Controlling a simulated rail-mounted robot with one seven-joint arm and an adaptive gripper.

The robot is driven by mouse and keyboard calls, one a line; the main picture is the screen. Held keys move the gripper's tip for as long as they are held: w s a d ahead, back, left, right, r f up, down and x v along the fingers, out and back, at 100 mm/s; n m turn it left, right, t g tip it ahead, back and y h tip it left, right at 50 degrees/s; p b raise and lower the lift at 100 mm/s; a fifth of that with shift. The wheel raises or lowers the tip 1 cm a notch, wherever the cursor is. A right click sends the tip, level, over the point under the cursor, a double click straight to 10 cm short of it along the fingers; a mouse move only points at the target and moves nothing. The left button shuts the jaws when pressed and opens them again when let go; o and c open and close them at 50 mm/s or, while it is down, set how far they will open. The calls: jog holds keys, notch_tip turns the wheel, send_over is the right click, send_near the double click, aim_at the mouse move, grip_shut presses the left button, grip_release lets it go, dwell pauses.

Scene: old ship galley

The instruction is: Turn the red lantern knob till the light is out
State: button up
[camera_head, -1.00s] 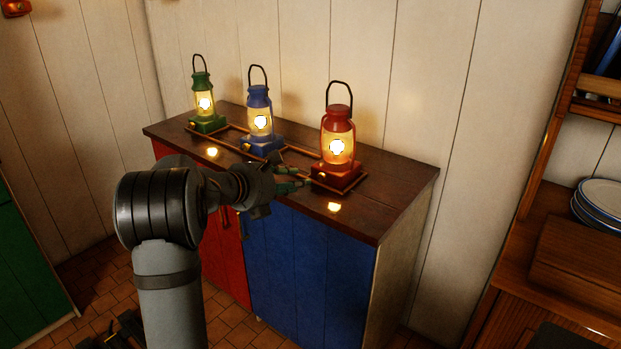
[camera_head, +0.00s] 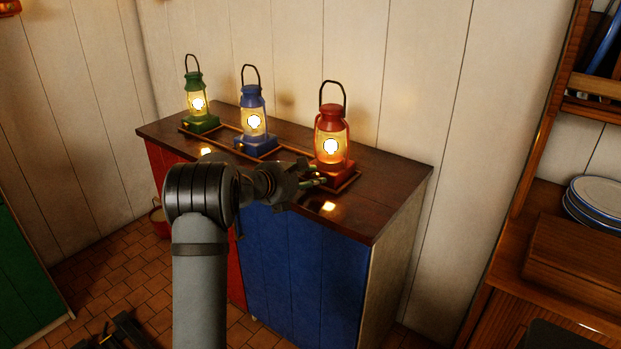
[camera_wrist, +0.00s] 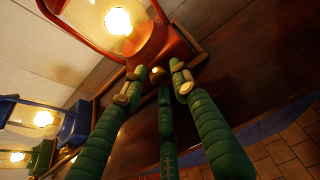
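The red lantern (camera_head: 331,124) stands upright at the right end of the cabinet top and is lit. In the wrist view its red base (camera_wrist: 158,46) is at the top, with the glowing bulb above. A small brass knob (camera_wrist: 157,72) shows on the base, close to the fingertips. My gripper (camera_head: 318,182) is at the front left of the red base. In the wrist view its green fingers are spread, with tips on either side of the knob and a third finger below. Gaps show beside the knob; I cannot tell whether any tip touches it.
The lit blue lantern (camera_head: 252,104) and lit green lantern (camera_head: 194,86) stand to the left on the same wooden top (camera_head: 385,190). A low wooden rail runs around the lantern bases. Stacked plates (camera_head: 600,196) sit on a shelf at the far right.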

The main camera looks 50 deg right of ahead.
jog(key=shift+c, duration=1.4)
jog(key=c, duration=0.4)
grip_shut()
